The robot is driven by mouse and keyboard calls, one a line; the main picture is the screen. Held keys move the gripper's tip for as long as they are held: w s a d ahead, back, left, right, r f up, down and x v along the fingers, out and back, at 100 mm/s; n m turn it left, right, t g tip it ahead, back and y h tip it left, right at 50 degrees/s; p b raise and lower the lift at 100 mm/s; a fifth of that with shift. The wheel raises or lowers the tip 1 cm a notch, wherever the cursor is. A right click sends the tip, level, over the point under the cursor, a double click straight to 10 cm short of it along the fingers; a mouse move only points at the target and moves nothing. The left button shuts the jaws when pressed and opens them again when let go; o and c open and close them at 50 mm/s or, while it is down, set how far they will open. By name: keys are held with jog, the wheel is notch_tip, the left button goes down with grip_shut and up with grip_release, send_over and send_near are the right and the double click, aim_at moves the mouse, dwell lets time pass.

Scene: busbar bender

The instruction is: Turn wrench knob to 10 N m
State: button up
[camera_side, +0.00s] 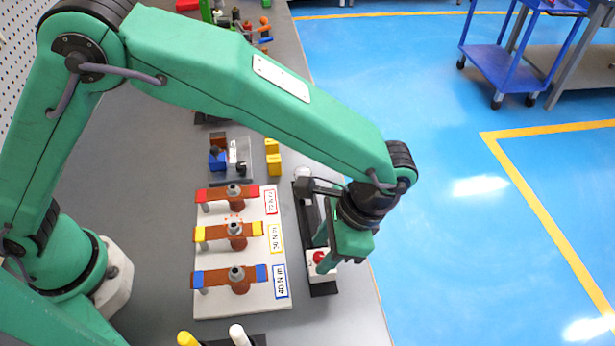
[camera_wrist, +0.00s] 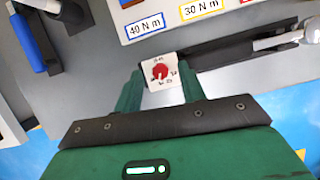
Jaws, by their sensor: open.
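The wrench (camera_side: 324,290) is a long dark tool lying along the table's right side. A white dial plate at its near end carries a red knob (camera_side: 319,257). The wrist view shows the knob (camera_wrist: 160,72) on the plate (camera_wrist: 163,85), with small printed numbers around it. They are too small to read surely, as is the knob's pointer direction. My gripper (camera_side: 325,250) is open and empty, pointing down at the dial. In the wrist view, its green fingers (camera_wrist: 161,80) stand either side of the plate. I cannot tell whether they touch it.
Left of the wrench is a white board (camera_side: 215,304) with copper bars, bolts and torque labels, including 40 N m (camera_side: 281,281) and 30 N m (camera_side: 276,238). Behind it are a small fixture (camera_side: 232,160) and yellow blocks (camera_side: 273,158). The table edge is close on the right.

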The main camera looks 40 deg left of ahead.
jog(key=shift+a+f, duration=0.1)
jog(key=shift+f, duration=0.1)
grip_shut()
jog(key=shift+n, duration=1.4)
grip_release()
